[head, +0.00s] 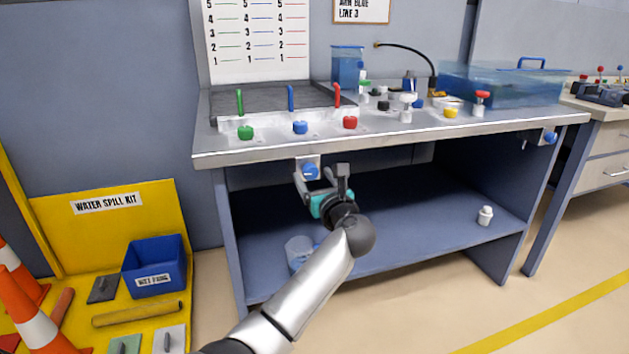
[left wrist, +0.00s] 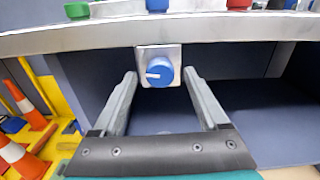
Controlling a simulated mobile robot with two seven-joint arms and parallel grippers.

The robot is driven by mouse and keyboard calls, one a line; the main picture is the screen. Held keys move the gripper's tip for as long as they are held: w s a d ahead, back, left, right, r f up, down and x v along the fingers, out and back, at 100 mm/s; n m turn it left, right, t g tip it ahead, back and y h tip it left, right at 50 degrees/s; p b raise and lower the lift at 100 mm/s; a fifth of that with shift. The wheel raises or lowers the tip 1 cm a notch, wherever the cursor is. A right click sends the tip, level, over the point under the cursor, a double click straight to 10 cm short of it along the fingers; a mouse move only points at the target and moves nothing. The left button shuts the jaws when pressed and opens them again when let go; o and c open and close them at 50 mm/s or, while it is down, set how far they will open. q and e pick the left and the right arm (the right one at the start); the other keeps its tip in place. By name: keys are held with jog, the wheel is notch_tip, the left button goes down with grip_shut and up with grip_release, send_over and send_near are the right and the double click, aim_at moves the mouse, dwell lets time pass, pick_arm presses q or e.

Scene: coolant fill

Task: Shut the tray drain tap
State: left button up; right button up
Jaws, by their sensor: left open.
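A blue round tap knob (head: 310,171) sits on a square metal plate below the bench's front edge, under the tray (head: 262,97). In the left wrist view the knob (left wrist: 158,71) shows a white mark pointing left. My left gripper (head: 321,173) is open in front of the bench. In the left wrist view its fingertips (left wrist: 159,76) stand on either side of the knob, with a gap on each side; whether they reach its depth I cannot tell. A second blue knob (head: 549,138) is at the bench's right end. My right gripper is not in view.
The bench edge (head: 400,143) runs just above the gripper. Green (head: 246,133), blue (head: 300,128) and red (head: 350,122) knobs stand on top. A clear container (head: 298,252) is on the lower shelf. Cones and a blue bin (head: 155,265) are at left.

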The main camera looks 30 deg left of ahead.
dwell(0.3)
pick_arm(q)
grip_shut()
dwell(0.5)
